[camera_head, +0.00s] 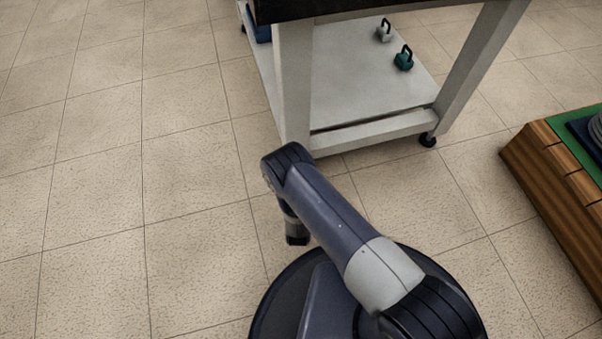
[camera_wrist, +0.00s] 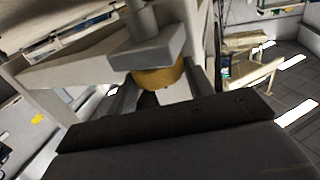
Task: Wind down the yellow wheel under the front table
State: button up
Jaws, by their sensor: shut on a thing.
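The yellow wheel (camera_wrist: 160,76) shows in the wrist view, a short round drum just below a grey block (camera_wrist: 147,52) at the foot of a table post. My gripper (camera_wrist: 158,92) has one finger on each side of the wheel and is shut on it. The wheel's lower part is partly hidden by my gripper. The table (camera_head: 293,85) stands at the top of the head view, with a dark top and pale legs. The wheel and my gripper's fingers do not show in the head view.
A grey kettlebell (camera_head: 384,33) and a green kettlebell (camera_head: 403,59) stand on the table's lower shelf (camera_head: 350,100). A black caster (camera_head: 427,139) is under the right leg. A wooden platform (camera_head: 560,180) with a green top lies at right. The tiled floor at left is clear.

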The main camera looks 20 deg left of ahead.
dwell(0.3)
jog(key=o, duration=1)
jog(key=shift+c, duration=0.2)
